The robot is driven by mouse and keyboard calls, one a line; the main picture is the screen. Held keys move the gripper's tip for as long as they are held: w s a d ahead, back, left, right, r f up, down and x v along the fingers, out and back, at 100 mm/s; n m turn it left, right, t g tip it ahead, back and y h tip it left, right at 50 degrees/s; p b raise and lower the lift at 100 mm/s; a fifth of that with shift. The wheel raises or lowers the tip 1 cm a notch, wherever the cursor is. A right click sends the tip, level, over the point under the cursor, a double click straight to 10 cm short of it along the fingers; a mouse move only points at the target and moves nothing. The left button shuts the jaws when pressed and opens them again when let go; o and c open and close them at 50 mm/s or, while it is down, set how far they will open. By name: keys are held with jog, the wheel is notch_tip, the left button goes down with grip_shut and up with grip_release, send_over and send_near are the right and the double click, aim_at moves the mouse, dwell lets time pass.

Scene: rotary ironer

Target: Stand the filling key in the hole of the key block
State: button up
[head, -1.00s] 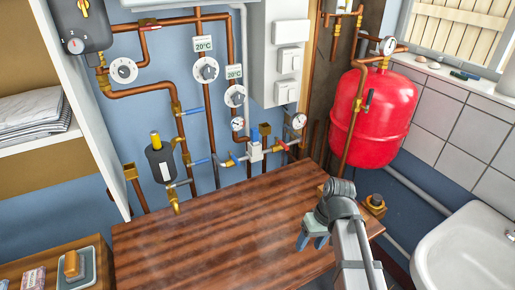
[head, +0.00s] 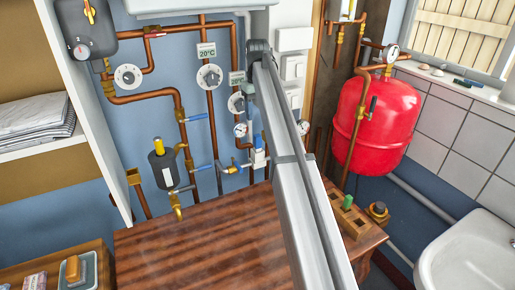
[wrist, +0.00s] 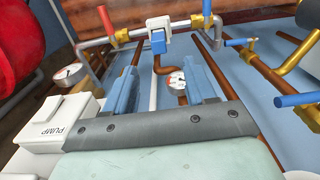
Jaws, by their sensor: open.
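A wooden block with holes (head: 356,228), which looks like the key block, sits at the right end of the brown worktop in the head view. A small green piece (head: 347,202) stands roughly upright in or on it. It may be the filling key, but its foot is too small to make out. My gripper (wrist: 162,65) is open in the wrist view, its two blue fingers apart with nothing held between them. It is up in front of the pipework, away from the block.
The brown worktop (head: 190,245) is bare on the left. Copper pipes, valves and a gauge (wrist: 177,80) are behind my fingers. A white box marked PUMP (wrist: 52,125) is at left in the wrist view. A red tank (head: 377,120) and a sink (head: 470,250) stand right.

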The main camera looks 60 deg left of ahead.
send_over(258, 142)
jog(key=f, duration=0.7)
jog(key=shift+a+f, duration=0.2)
jog(key=shift+a, duration=0.1)
jog(key=shift+w+a+f, duration=0.1)
jog(key=shift+a+f, duration=0.05)
jog(key=shift+f, duration=1.45)
jog(key=shift+w+a+f, duration=0.1)
jog(key=shift+a+f, duration=0.05)
jog(key=shift+f, duration=1.45)
grip_shut()
